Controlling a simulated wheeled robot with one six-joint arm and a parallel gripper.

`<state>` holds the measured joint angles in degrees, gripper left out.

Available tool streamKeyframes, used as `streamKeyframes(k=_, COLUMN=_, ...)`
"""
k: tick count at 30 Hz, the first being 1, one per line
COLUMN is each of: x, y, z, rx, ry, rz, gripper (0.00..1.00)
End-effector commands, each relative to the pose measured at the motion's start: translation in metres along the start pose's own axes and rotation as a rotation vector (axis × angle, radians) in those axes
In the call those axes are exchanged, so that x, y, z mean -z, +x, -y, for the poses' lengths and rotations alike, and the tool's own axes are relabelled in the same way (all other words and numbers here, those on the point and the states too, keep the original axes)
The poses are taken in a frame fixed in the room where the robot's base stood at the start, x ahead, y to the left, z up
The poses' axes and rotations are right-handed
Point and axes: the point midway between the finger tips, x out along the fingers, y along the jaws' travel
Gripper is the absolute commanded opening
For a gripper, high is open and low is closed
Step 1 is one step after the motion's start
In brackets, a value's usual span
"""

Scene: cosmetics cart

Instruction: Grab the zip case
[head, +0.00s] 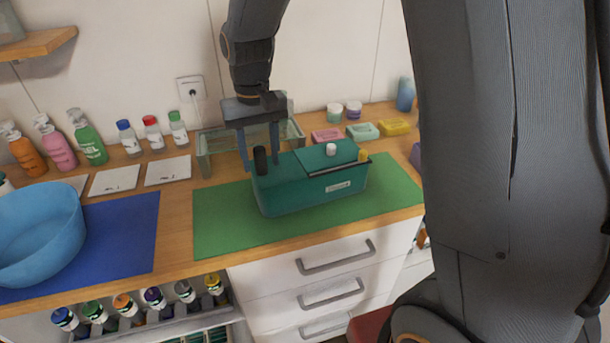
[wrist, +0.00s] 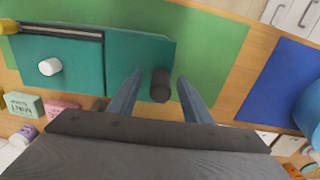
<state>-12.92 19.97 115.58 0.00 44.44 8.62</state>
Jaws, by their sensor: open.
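The zip case, which I take to be the teal box (head: 308,194), stands on the green mat in the head view. A dark upright cylinder (head: 261,161) sits at its left end, and a white knob (head: 331,150) is on its top towards the right. The teal case also fills the upper left of the wrist view (wrist: 128,62). My gripper (head: 261,166) is open above the case's left end, pointing down. In the wrist view the dark cylinder (wrist: 160,86) appears between the two fingers, with gaps on both sides. I cannot tell whether the fingertips touch the case.
The green mat (head: 222,218) has free room left of the case. A blue bowl (head: 40,235) stands on a blue mat (head: 125,235) further left. A glass tray (head: 204,160) is close behind the case. Soap bars (head: 362,131) and several bottles line the back.

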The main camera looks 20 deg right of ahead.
Motion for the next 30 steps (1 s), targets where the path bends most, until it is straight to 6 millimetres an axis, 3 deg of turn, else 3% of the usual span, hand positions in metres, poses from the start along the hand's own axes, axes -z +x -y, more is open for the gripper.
streamKeyframes(k=5, x=0.0, y=0.0, z=0.001, rx=0.0, ry=-0.002, rz=0.0, gripper=0.45)
streamKeyframes(k=13, x=0.0, y=0.0, z=0.001, rx=0.0, ry=-0.002, rz=0.0, gripper=0.01)
streamKeyframes(k=25, x=0.001, y=-0.002, z=0.001, rx=0.0, ry=-0.002, rz=-0.002, gripper=0.0)
streamKeyframes(k=30, x=0.002, y=-0.019, z=0.001, rx=0.001, ry=-0.002, rz=-0.005, gripper=0.0)
